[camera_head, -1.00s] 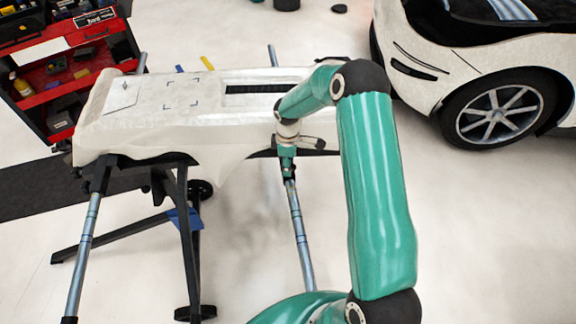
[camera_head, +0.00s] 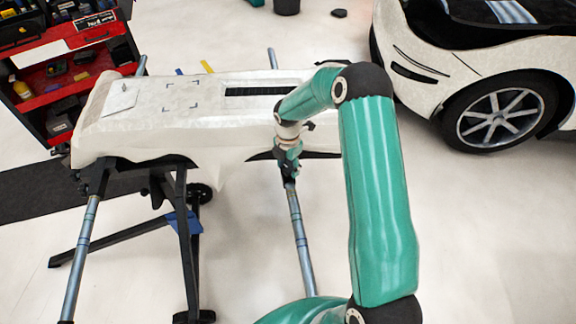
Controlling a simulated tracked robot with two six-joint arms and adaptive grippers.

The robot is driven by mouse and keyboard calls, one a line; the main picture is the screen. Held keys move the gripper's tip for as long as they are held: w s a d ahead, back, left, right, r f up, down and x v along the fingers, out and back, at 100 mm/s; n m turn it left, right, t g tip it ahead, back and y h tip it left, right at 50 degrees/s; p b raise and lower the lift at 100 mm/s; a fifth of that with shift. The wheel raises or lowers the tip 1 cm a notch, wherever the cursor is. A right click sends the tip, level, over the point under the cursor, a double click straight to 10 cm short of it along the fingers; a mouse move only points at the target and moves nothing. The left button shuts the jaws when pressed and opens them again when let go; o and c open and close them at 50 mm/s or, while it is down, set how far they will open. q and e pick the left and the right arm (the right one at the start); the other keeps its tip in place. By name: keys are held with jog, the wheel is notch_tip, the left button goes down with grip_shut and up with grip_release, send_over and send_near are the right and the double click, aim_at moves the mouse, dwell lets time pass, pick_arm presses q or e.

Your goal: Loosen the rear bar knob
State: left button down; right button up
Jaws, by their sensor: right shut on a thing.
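A white wrapped bumper panel (camera_head: 190,128) lies on a dark stand with metal bars. One metal bar (camera_head: 300,235) slants down towards the front, below the panel's right part. My right gripper (camera_head: 288,172) points down at the upper end of this bar, just under the panel's front edge. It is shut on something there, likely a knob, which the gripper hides. Another bar (camera_head: 80,255) runs down at the left. Bar ends also stick up behind the panel. My left gripper is not in view.
A red tool cart (camera_head: 65,80) stands at the back left. A white car (camera_head: 480,60) with a silver wheel is at the right. The stand's dark legs (camera_head: 185,240) spread below the panel. The floor between the bar and the car is clear.

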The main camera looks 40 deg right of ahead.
aim_at(288, 168)
jog(key=n, duration=0.3)
jog(key=shift+w+d+r+n, duration=0.1)
jog(key=shift+n, duration=0.3)
jog(key=shift+n+p, duration=0.45)
jog(key=shift+n, duration=1.35)
jog(key=o, duration=1)
jog(key=shift+o, duration=0.8)
notch_tip(288, 168, up, 12)
